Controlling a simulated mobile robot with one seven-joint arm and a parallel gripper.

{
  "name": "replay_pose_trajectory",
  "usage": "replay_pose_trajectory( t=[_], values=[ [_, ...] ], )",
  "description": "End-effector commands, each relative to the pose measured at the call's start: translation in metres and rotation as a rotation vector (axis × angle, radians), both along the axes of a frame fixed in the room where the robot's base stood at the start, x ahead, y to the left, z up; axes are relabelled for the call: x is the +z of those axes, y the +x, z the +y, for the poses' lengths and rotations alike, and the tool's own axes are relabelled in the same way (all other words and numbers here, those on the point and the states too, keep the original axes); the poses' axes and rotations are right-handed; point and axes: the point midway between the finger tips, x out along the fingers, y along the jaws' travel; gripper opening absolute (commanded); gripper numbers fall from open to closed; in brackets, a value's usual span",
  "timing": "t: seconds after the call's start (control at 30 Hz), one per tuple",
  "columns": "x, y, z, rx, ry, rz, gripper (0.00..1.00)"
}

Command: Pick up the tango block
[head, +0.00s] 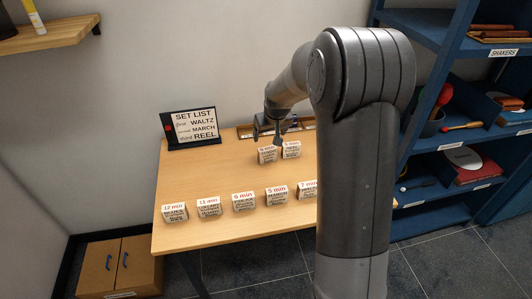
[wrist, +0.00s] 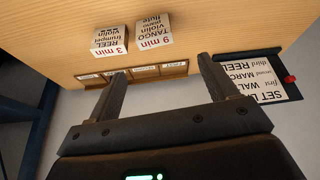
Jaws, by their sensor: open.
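The tango block (head: 267,154) is a small white block with a red "9 min" label. It stands at the back middle of the wooden table, left of the reel block (head: 291,149). In the upside-down wrist view, the tango block (wrist: 154,36) reads "9 min TANGO" and stands beside the "3 min REEL" block (wrist: 109,40). My gripper (head: 278,138) is open and empty, just behind and above these two blocks. In the wrist view my gripper's fingers (wrist: 160,70) point toward the blocks, apart from them.
A row of several similar blocks, including a "5 min" one (head: 277,197), stands along the table's front (head: 210,243). A set list sign (head: 194,126) stands at the back left. A wooden rack with labelled slots (wrist: 145,70) lies behind the blocks. Blue shelves (head: 432,160) stand right.

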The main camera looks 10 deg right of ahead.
Motion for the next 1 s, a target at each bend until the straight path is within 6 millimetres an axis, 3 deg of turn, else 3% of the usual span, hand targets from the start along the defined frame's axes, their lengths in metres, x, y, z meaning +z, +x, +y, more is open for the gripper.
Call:
replay_pose_trajectory(
  t=[0.03,0.2,1.0],
  values=[
    [-0.017,0.010,-0.002,0.000,0.005,0.008,0.78],
    [-0.049,0.032,-0.006,0.007,0.013,0.010,0.78],
    [-0.130,0.062,-0.007,0.008,0.017,0.012,0.78]
  ],
)
